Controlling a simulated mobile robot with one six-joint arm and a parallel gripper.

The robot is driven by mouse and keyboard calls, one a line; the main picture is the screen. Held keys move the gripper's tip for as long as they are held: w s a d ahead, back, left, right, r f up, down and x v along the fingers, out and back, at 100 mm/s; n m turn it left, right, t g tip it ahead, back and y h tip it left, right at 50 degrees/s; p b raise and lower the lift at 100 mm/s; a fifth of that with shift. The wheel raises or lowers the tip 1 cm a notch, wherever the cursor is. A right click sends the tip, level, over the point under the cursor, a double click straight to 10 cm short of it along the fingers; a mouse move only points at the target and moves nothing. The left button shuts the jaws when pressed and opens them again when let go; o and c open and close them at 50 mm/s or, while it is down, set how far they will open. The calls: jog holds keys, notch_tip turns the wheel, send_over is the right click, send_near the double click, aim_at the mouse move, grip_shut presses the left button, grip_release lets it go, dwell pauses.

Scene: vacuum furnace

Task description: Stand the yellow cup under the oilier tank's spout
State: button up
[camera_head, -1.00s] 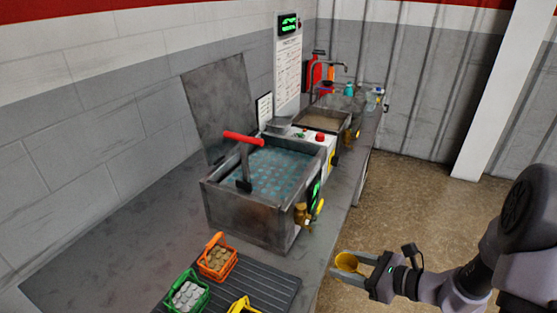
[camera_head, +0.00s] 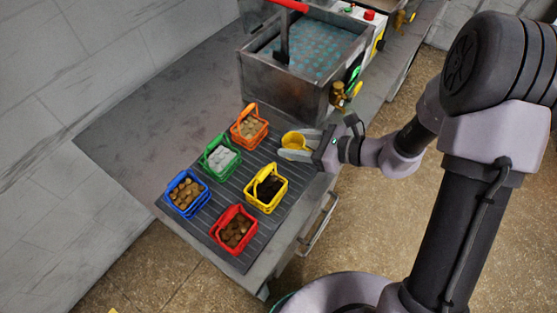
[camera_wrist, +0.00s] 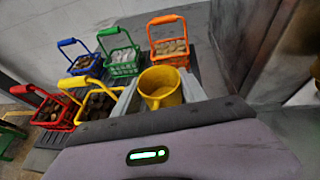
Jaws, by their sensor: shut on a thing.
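My gripper (camera_head: 297,146) is shut on the yellow cup (camera_head: 293,140), which looks upright. It holds the cup near the counter's front edge, by the tray end closest to the near tank. In the wrist view the cup (camera_wrist: 160,90) sits between the two fingers, with its handle towards me. The near tank (camera_head: 285,92) is a grey metal box of bluish liquid, with a brass spout (camera_head: 339,94) at its front. The cup is apart from this spout, to its lower left. A second tank's spout (camera_head: 401,19) shows at the top right. I cannot tell which tank is oilier.
A ribbed dark tray (camera_head: 223,249) bears orange (camera_head: 262,143), green (camera_head: 208,170), blue (camera_head: 199,207), yellow (camera_head: 262,204) and red (camera_head: 243,246) baskets of parts. A red-handled tool (camera_head: 284,45) stands in the near tank. The counter (camera_head: 140,140) left of the baskets is clear.

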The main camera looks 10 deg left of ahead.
notch_tip(320, 180, down, 4)
jog(key=shift+f+b, duration=0.15)
jog(key=shift+b, duration=0.65)
jog(key=shift+s, duration=0.1)
jog(key=o, duration=1.5)
jog(key=shift+o, duration=0.2)
